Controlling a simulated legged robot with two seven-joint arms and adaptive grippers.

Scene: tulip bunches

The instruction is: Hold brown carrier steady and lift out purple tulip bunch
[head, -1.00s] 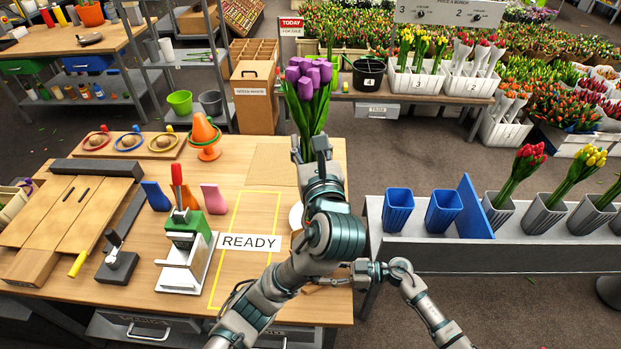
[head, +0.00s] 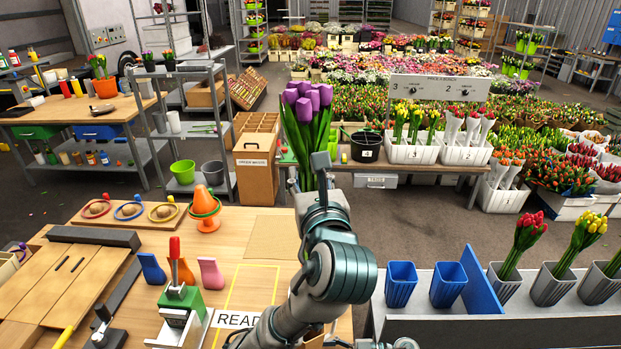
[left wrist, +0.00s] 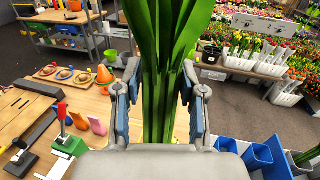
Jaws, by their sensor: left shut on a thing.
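The purple tulip bunch (head: 308,98) stands upright in my left gripper (head: 320,172), blooms at the top and green leaves below. The left wrist view shows the fingers (left wrist: 160,105) on either side of the green stems (left wrist: 164,45); the blooms are out of that view. The lower stems are hidden behind my gripper in the head view. I cannot make out a brown carrier around or below the bunch. Only a bit of my right arm shows at the bottom edge of the head view; its gripper is out of sight.
The wooden table (head: 240,265) holds an orange cone (head: 205,201), a green-and-white device (head: 180,305) and a READY sign (head: 236,319). Blue cups (head: 401,284) and a blue divider (head: 474,278) stand on the grey bench at right. A brown bin (head: 255,172) stands behind the table.

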